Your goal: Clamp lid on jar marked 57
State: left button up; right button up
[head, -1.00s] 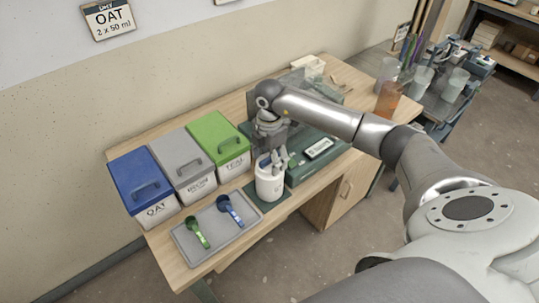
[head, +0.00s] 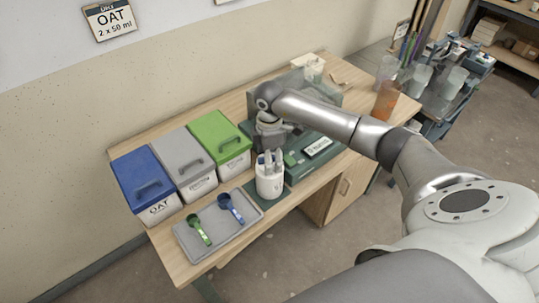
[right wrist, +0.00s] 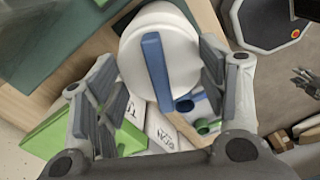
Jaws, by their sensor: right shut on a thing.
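The white jar (head: 270,185) stands upright on a dark green mat at the front of the workbench. A blue bar (right wrist: 157,72) lies across its round white top (right wrist: 185,50) in the right wrist view. My right gripper (head: 272,162) comes down over the jar from behind. In the right wrist view its fingers (right wrist: 160,85) are on opposite sides of the white top, closed on it. I cannot tell how firmly the lid sits, and no number 57 is readable. My left gripper is not in view.
Blue (head: 148,180), grey (head: 188,165) and green-lidded (head: 220,142) bins stand along the wall. A grey tray (head: 240,233) holds a green scoop (head: 200,230) and a blue scoop (head: 230,208). A green device with a display (head: 318,147) stands right of the jar.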

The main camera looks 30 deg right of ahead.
jog(key=shift+s+a+f, duration=0.1)
jog(key=shift+s+f, duration=0.05)
jog(key=shift+m+p, duration=0.55)
jog(key=shift+m, duration=0.25)
jog(key=shift+m+p, duration=0.5)
jog(key=shift+m, duration=0.8)
jog(key=o, duration=1.1)
jog(key=shift+f, duration=0.1)
